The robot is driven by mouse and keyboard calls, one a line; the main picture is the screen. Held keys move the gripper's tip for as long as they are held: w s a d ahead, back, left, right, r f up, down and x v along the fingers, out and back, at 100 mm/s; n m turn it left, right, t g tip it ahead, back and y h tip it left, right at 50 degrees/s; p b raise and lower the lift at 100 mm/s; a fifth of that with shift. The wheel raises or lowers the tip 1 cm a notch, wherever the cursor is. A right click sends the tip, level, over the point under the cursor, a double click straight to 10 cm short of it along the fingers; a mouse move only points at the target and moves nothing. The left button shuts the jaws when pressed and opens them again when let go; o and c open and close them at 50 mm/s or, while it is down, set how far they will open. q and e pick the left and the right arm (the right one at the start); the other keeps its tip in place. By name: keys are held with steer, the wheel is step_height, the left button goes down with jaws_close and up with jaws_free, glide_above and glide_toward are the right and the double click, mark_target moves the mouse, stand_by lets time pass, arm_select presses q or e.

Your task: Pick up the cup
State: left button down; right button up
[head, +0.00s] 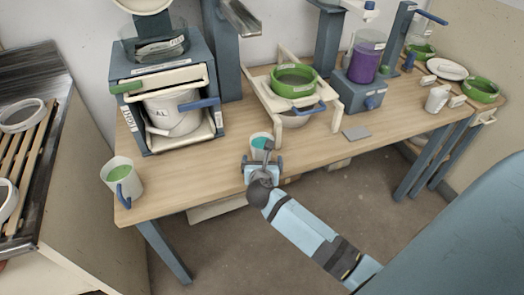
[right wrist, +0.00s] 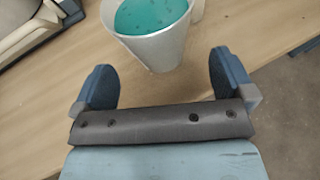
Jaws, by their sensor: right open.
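A white cup (head: 257,151) with teal liquid stands upright near the front edge of the wooden table, partly hidden behind my right gripper (head: 262,159). In the right wrist view the cup (right wrist: 155,50) is just ahead of the open fingers, roughly centred between them. The gap between the fingers (right wrist: 163,75) is empty, and neither finger appears to touch the cup. My left gripper is not in view.
A white mug (head: 124,180) with green liquid and a blue handle stands at the table's left corner. A framed stand holding a green ring (head: 294,80) over a bowl (head: 293,118) is behind the cup. A grey tile (head: 356,133) lies to the right. The tabletop left of the cup is clear.

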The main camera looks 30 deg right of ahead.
mark_target(262, 156)
steer(key=x, duration=0.4)
steer(key=shift+w+d+r, duration=0.1)
steer(key=shift+w+d, duration=0.05)
steer(key=shift+w, duration=0.2)
steer(key=shift+c, duration=0.2)
steer(key=c, duration=1.1)
steer(key=shift+r, duration=0.25)
steer(key=shift+r+p, duration=1.05)
steer(key=shift+r, duration=8.6)
